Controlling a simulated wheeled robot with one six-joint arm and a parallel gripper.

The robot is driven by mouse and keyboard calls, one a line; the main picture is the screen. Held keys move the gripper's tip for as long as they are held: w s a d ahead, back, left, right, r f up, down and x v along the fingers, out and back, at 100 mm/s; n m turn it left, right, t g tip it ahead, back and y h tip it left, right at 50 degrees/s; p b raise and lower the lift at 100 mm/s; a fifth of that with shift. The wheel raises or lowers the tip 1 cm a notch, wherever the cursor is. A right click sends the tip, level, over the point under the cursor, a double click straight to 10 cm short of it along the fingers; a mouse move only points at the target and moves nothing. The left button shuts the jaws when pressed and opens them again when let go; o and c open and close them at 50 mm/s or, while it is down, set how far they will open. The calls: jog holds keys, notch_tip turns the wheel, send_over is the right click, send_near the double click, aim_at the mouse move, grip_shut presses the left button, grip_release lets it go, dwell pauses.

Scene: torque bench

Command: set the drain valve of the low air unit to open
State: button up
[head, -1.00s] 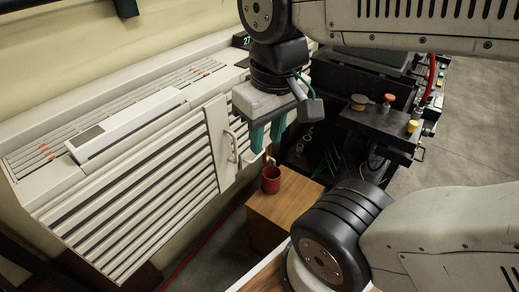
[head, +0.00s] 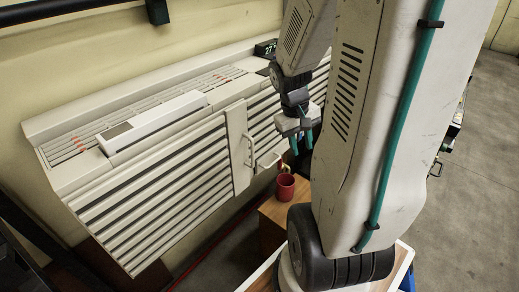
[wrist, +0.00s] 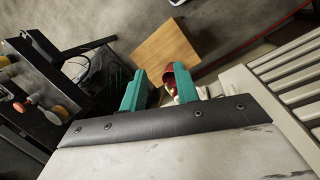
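The low air unit (head: 140,165) is a long off-white louvred casing along the wall; its edge shows at the right in the wrist view (wrist: 290,68). A small brass-coloured fitting (head: 284,165) shows at its lower right, just above a red mug (head: 285,187). It may be the drain valve, but its setting is too small to read. My gripper (head: 301,142) has two teal fingers, apart and empty, above the mug. In the wrist view, the mug (wrist: 170,76) shows beyond the fingers, partly hidden by the right one.
The mug stands on a wooden block (head: 268,222), also in the wrist view (wrist: 166,48). A pale panel with a handle (head: 238,150) stands out from the unit's front. A dark machine with coloured knobs (wrist: 38,100) is at the wrist view's left. My arm hides much of the head view's right.

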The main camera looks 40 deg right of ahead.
jog(key=s+d+f+t, duration=0.1)
jog(key=d+f, duration=1)
jog(key=f, duration=0.1)
jog(key=n+t+y, duration=0.3)
jog(key=n+t, duration=0.3)
jog(key=t, duration=0.9)
send_near(281, 163)
jog(key=w, duration=0.2)
jog(key=x, duration=0.7)
jog(key=shift+m+h, duration=0.3)
jog(key=shift+w+d, duration=0.1)
grip_shut()
